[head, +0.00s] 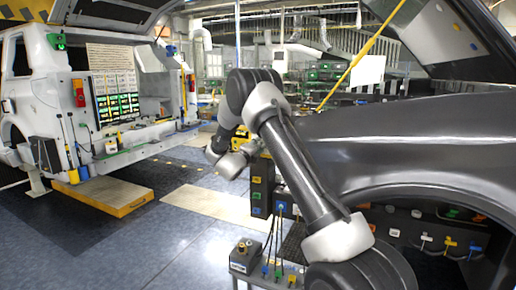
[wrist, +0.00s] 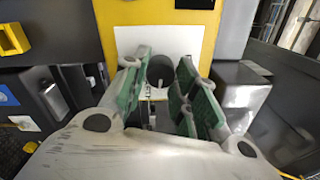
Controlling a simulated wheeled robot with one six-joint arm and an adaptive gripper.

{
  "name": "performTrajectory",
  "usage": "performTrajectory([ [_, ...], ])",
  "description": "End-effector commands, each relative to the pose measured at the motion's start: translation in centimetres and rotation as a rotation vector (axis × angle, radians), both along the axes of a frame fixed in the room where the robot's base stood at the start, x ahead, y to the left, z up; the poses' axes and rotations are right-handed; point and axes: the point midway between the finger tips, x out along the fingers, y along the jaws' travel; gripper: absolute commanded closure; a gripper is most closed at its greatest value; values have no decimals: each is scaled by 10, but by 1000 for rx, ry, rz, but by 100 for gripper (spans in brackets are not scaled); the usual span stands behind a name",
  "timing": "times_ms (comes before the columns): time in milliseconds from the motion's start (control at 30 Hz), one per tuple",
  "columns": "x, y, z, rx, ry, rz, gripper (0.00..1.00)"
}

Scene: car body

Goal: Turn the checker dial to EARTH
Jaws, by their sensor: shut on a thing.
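The checker is a yellow box with a white face plate (wrist: 190,42) in the wrist view. A dark round dial (wrist: 160,71) stands out from the plate, with a small light mark on its lower part. My gripper (wrist: 161,84) has its two green-padded fingers on either side of the dial, shut on it. The lettering below the dial is too small and blurred to read, so I cannot tell which position it points to. In the head view a bit of the yellow checker (head: 241,142) shows behind my arm, and the dial is hidden.
Dark bins with coloured labels (head: 262,188) stand just right of the checker. A grey box with knobs (head: 244,257) sits low in front, with cables beside it. The dark car fender (head: 420,135) fills the right side. Open floor (head: 150,235) lies to the left.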

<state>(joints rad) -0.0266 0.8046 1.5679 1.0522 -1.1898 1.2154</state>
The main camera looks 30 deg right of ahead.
Motion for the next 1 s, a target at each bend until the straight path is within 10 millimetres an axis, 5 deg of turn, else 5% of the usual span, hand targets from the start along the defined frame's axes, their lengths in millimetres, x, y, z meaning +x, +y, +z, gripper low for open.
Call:
performTrajectory([
  [500,-1,0,-3,224,-280,-3,96],
  [1000,-1,0,-4,275,-344,-4,96],
])
